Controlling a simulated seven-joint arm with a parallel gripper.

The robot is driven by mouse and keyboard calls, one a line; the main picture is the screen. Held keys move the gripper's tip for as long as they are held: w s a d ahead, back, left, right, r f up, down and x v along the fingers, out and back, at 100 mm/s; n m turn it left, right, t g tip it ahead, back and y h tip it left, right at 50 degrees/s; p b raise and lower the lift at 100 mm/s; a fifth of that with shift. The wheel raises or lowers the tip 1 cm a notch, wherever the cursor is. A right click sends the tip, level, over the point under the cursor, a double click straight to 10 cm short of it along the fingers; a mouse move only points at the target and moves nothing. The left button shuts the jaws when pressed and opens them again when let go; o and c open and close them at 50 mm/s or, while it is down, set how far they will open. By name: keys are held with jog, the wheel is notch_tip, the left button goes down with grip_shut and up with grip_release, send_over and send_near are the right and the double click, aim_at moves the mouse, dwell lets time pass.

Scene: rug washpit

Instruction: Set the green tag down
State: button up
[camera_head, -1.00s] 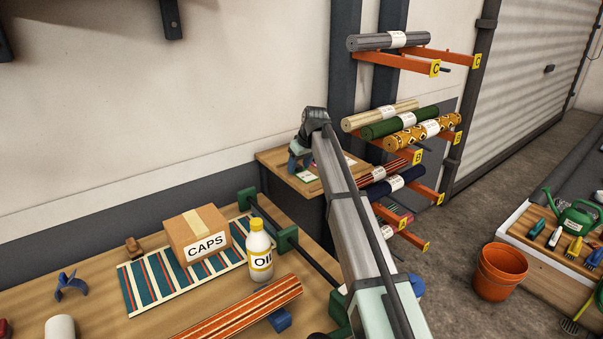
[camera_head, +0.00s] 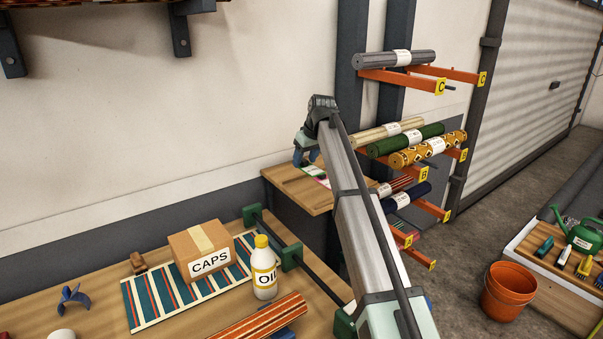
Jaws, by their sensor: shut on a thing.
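My gripper (camera_head: 304,158) is at the far end of my arm, over the back of a small wooden shelf (camera_head: 288,190) by the wall. Small white papers or tags with green and pink edges (camera_head: 318,174) show just below and right of the fingers. I cannot tell which of these is the green tag, or whether it is in my fingers. My arm hides the right part of the shelf.
A rack with rolled rugs (camera_head: 405,141) on orange arms stands right of the shelf. The workbench in front holds a CAPS box (camera_head: 208,262), an oil bottle (camera_head: 264,280) and a striped rug (camera_head: 145,301). An orange bucket (camera_head: 508,290) stands on the floor at right.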

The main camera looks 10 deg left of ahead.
jog(key=shift+r, duration=0.75)
jog(key=shift+s+a, duration=0.1)
jog(key=shift+a, duration=0.25)
jog(key=s+a+f+n, duration=0.1)
jog(key=s+a, duration=0.3)
jog(key=a, duration=0.4)
jog(key=s+a+n, duration=0.1)
jog(key=s+a, duration=0.3)
jog(key=a, duration=0.4)
jog(key=s+a+f+n+g+y, duration=0.1)
jog(key=s+a+f+n, duration=0.2)
jog(key=s+a, duration=1)
jog(key=n+g, duration=0.2)
jog(key=n, duration=0.2)
send_over(145, 327)
jog(key=d, duration=0.2)
notch_tip(145, 327, down, 10)
jog(key=r, duration=0.1)
jog(key=shift+a+f, duration=0.15)
jog(key=shift+f, duration=2.3)
jog(key=shift+a+f, duration=0.1)
jog(key=shift+f, duration=2.3)
